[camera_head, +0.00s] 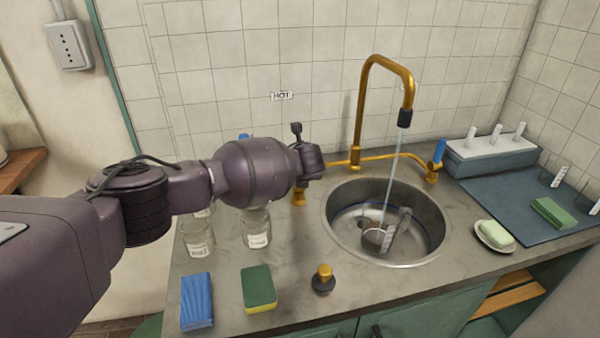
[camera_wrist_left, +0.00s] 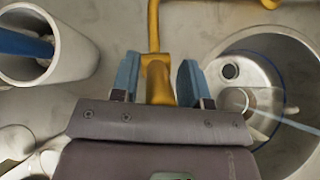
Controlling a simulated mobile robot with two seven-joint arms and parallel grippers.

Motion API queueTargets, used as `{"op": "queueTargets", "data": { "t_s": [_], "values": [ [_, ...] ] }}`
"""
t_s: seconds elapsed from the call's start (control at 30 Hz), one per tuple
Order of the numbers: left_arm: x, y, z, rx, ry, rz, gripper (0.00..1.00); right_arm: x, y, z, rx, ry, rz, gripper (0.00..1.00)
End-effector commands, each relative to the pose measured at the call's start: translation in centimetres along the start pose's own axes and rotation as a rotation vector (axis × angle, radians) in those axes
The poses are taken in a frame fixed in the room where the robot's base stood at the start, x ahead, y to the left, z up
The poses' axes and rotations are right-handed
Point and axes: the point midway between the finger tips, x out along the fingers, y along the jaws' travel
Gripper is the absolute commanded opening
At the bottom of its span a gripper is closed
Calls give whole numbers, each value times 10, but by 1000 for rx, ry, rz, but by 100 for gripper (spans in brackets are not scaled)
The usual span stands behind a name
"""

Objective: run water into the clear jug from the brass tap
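The brass tap (camera_head: 361,105) arches over the round sink (camera_head: 333,215), and a thin stream of water (camera_head: 394,180) falls from its dark spout tip. The stream reaches what looks like the clear jug (camera_head: 377,238) in the sink; its water level is too small to tell. My left gripper (camera_wrist_left: 158,80) is at the left side of the tap, its two blue fingers on either side of a brass part (camera_wrist_left: 159,82). The fingers stand apart with small gaps beside the brass. In the head view my wrist hides most of this spot. My right gripper is not in view.
Jars (camera_head: 256,228), a blue sponge (camera_head: 196,301), a yellow-green sponge (camera_head: 259,288) and a dark stopper with a brass knob (camera_head: 324,280) stand left of the sink. A soap dish (camera_head: 494,236) and a dark mat (camera_head: 512,205) lie right. A blue-handled valve (camera_head: 438,158) is behind the sink.

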Motion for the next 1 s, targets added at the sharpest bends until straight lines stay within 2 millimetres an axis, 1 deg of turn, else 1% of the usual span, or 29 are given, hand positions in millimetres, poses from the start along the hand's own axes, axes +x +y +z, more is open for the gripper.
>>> {"op": "queueTargets", "data": {
  "t_s": [0.03,0.07,0.33,0.47,0.57,1.0],
  "values": [
    [0,0,-1,0,1,0,49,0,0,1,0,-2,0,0],
    [0,0,-1,0,1,0,52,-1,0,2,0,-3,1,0],
    [0,-1,-2,1,3,-1,52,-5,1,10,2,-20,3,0],
    [-6,0,-1,1,3,-1,52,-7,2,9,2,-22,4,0],
    [-17,0,1,2,2,-1,52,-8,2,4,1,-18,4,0],
    [-78,0,0,2,2,-2,52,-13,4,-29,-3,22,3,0]
  ]
}}
